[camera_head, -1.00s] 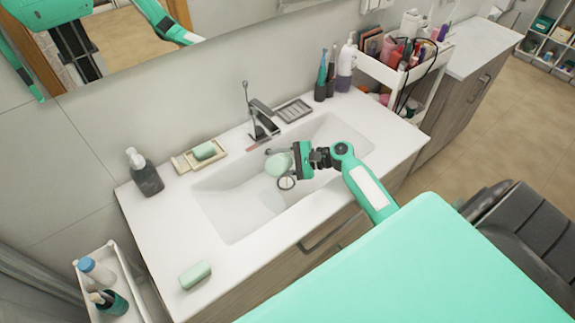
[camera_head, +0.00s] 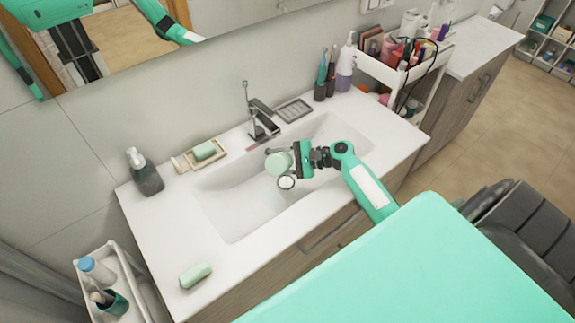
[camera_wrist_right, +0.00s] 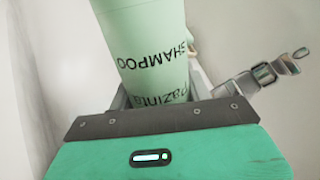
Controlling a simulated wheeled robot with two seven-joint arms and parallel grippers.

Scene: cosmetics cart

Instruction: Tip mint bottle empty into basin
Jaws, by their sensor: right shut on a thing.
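The mint bottle (camera_head: 279,164) is held over the basin (camera_head: 232,222) by my right gripper (camera_head: 284,166), in the head view. Its rounded end faces the camera, and the bottle looks tipped over. In the right wrist view the mint bottle (camera_wrist_right: 147,45) fills the middle, with dark lettering reading SHAMPOO. My right gripper is shut around its body; the fingers are mostly hidden in the wrist view. The bottle's mouth is not clearly visible, and I cannot tell whether anything is inside. My left gripper is not directly in view.
The tap (camera_head: 262,122) stands behind the basin. Bottles (camera_head: 346,66) stand at the back right. A white cart (camera_head: 392,74) is beyond.

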